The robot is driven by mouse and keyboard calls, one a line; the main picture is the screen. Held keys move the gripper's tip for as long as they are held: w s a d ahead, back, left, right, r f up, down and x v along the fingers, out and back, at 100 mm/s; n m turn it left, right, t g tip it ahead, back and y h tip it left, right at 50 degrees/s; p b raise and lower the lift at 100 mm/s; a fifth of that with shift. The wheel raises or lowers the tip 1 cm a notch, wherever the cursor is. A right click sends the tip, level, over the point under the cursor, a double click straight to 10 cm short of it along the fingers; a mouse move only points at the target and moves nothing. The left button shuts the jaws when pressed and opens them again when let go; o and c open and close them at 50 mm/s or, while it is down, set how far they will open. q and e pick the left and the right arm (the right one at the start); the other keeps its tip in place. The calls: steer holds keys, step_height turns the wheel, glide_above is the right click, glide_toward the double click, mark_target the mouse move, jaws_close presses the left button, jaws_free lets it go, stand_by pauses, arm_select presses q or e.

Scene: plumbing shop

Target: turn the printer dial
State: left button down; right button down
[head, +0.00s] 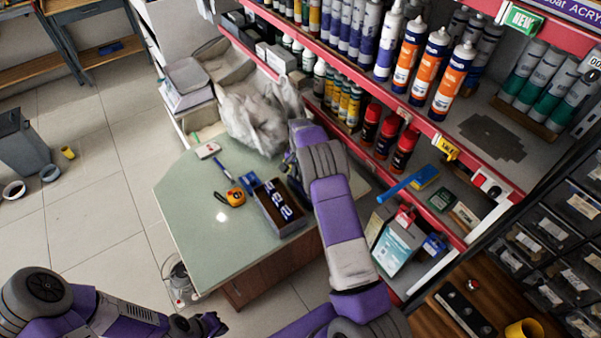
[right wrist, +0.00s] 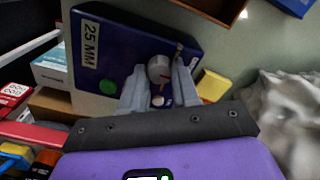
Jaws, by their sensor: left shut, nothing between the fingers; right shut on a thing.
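The printer is a dark blue box (right wrist: 118,50) with a "25 MM" label and a green round button, shown in the right wrist view. Its grey dial (right wrist: 158,68) sits near the printer's right end. My right gripper (right wrist: 159,88) is shut on the dial, one finger on each side of it. In the head view my right arm covers most of the printer at the table's far right side. My left gripper (head: 211,324) is shut and empty at the bottom left, away from the table.
The green-topped table (head: 185,195) holds a tape measure (head: 235,198), a blue marker (head: 223,169) and an open box (head: 272,218) of dark items. A crumpled clear plastic bag (head: 255,118) lies at the back. Stocked red-edged shelves (head: 455,155) stand close on the right. Floor on the left is mostly open.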

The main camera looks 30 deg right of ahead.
steer(key=c, duration=0.8)
jaws_free()
step_height(320, 180, up, 8)
steer(key=shift+f+p, duration=0.2)
steer(key=shift+p, duration=0.25)
steer(key=shift+s+f, duration=0.1)
